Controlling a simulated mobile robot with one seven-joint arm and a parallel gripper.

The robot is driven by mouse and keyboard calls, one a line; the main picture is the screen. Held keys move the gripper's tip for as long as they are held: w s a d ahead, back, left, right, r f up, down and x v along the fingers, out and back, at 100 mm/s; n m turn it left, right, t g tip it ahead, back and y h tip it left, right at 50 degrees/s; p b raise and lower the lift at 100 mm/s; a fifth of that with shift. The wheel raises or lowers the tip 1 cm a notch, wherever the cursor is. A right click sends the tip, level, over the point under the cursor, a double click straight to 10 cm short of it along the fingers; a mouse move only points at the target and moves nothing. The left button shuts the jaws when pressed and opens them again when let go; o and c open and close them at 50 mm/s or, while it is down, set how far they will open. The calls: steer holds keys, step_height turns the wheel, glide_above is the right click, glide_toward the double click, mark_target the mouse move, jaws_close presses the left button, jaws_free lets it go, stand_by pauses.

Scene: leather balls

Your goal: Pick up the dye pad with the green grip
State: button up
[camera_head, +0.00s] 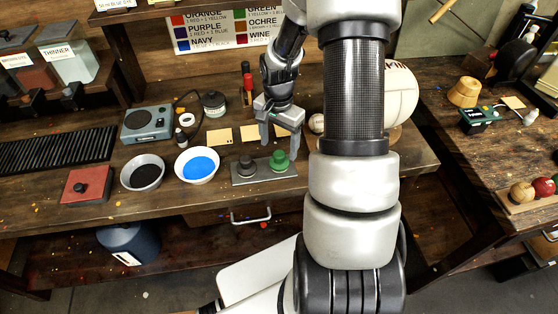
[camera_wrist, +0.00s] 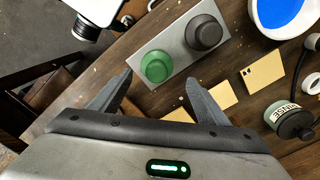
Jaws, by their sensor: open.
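The dye pad with the green grip (camera_head: 280,161) stands on a grey metal plate (camera_head: 239,178) on the workbench. Next to it on the same plate is a pad with a dark grip (camera_head: 247,165). My gripper (camera_head: 281,141) is open and empty, behind and above the plate. In the wrist view the green-grip pad (camera_wrist: 156,66) lies ahead of my open fingers (camera_wrist: 158,88), nearer the left finger, apart from both. The dark-grip pad (camera_wrist: 205,33) is farther to the right. Both grips are unobstructed in the wrist view.
A bowl of blue dye (camera_head: 197,166) and a bowl of dark dye (camera_head: 142,173) stand left of the plate. Yellow paper notes (camera_head: 220,136) lie behind it. A rinse bottle (camera_wrist: 290,119) shows in the wrist view. A large pale ball (camera_head: 401,95) is to the right.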

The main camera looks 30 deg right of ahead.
mark_target(279, 153)
steer(key=shift+s+a+f, duration=0.1)
steer(key=shift+s+f, duration=0.15)
steer(key=shift+f, duration=1.2)
steer(key=shift+s+a+f, duration=0.1)
steer(key=shift+s+f, duration=0.1)
steer(key=shift+f, duration=1.2)
steer(key=c, duration=1.1)
step_height(279, 153, up, 10)
steer(key=shift+r, duration=0.1)
steer(key=shift+c, duration=0.2)
steer(key=o, duration=0.5)
steer(key=shift+c, duration=0.2)
steer(key=c, duration=0.3)
steer(key=shift+c, duration=0.2)
